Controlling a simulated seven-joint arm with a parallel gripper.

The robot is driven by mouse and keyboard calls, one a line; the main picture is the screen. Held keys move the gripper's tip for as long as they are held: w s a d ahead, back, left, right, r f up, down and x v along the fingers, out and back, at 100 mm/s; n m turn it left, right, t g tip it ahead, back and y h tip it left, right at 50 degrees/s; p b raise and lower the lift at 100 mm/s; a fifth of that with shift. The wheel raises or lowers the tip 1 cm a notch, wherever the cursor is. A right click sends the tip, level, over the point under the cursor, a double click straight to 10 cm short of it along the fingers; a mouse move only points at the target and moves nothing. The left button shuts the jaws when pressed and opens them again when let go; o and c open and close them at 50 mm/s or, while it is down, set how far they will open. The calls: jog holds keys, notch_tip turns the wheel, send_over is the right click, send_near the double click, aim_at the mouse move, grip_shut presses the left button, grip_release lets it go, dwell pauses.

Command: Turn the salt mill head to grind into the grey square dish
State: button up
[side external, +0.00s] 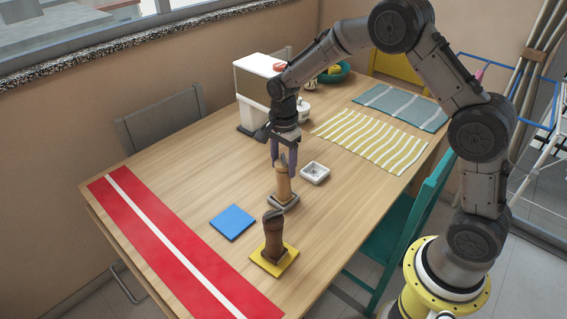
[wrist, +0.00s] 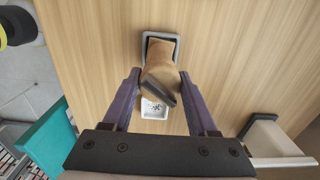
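A light wooden mill (side external: 283,187) with a dark grey piece at its top stands upright on a small grey square dish or base (side external: 290,204). In the wrist view the mill (wrist: 160,55) is seen from above, with the grey square rim (wrist: 176,45) around its foot. My gripper (side external: 284,163) points down over the mill, one finger on each side of its head. In the wrist view the fingers (wrist: 158,80) are apart, with narrow gaps beside the head. A pale square dish (side external: 315,173) with dark specks inside stands beside it; it also shows in the wrist view (wrist: 148,116).
A dark brown mill (side external: 273,240) stands on a yellow square (side external: 262,262) nearby. A blue square (side external: 232,222) lies left. A white machine (side external: 256,84) stands behind. A red runner (side external: 180,250) and striped cloths (side external: 372,138) flank the clear wood.

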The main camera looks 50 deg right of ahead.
jog(key=shift+c, duration=0.8)
jog(key=m, duration=0.8)
jog(key=o, duration=0.8)
jog(key=shift+o, duration=0.2)
jog(key=shift+r, duration=0.1)
jog(key=shift+r, duration=2.95)
